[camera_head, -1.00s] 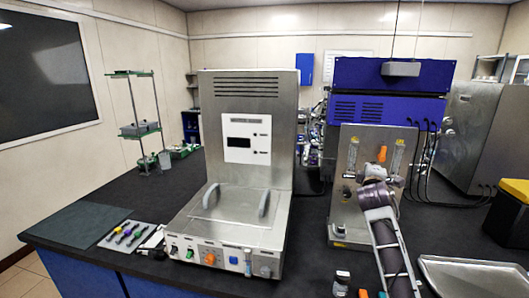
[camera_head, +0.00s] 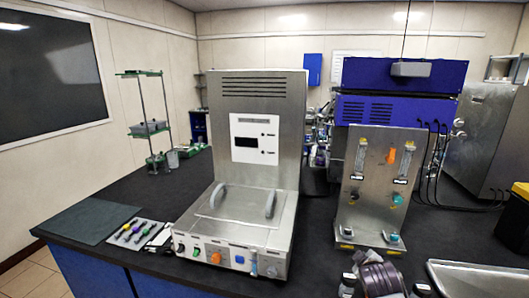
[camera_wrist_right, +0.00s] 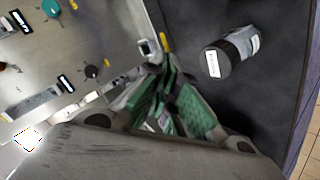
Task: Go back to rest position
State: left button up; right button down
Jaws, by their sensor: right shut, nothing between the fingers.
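In the right wrist view my right gripper (camera_wrist_right: 172,108) shows its green finger pads close together, shut and empty. It is over the front of the steel flow panel and the dark bench. In the head view only a purple-grey part of my right arm shows at the bottom edge, in front of the steel flow panel (camera_head: 374,205); the fingers are not clear there. My left gripper is in neither view.
A bottle (camera_wrist_right: 232,52) is beside the gripper on the dark bench. The steel unit with two handles (camera_head: 245,233) stands left of the panel. A metal tray (camera_head: 480,280) lies at the right. Small tools lie on a holder (camera_head: 138,233) at the left.

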jog(key=s+a+f+m+g+y, duration=0.1)
jog(key=s+a+f+m+g, duration=0.2)
jog(key=s, duration=0.6)
jog(key=s+a+f+g+y, duration=0.25)
jog(key=s+f, duration=0.35)
jog(key=s, duration=0.3)
jog(key=s+a+f+m+g+y, duration=0.15)
jog(key=s+a+f, duration=0.25)
jog(key=s, duration=0.5)
notch_tip(320, 180, down, 32)
jog(key=s+g+h, duration=0.1)
jog(key=s, duration=0.1)
jog(key=s+d+f, duration=0.2)
jog(key=s+f, duration=0.8)
jog(key=s, duration=0.1)
jog(key=s+d+f+g, duration=0.1)
jog(key=s+d+f, duration=0.1)
jog(key=s+f, duration=0.8)
jog(key=shift+s+f, duration=0.2)
jog(key=shift+s, duration=0.8)
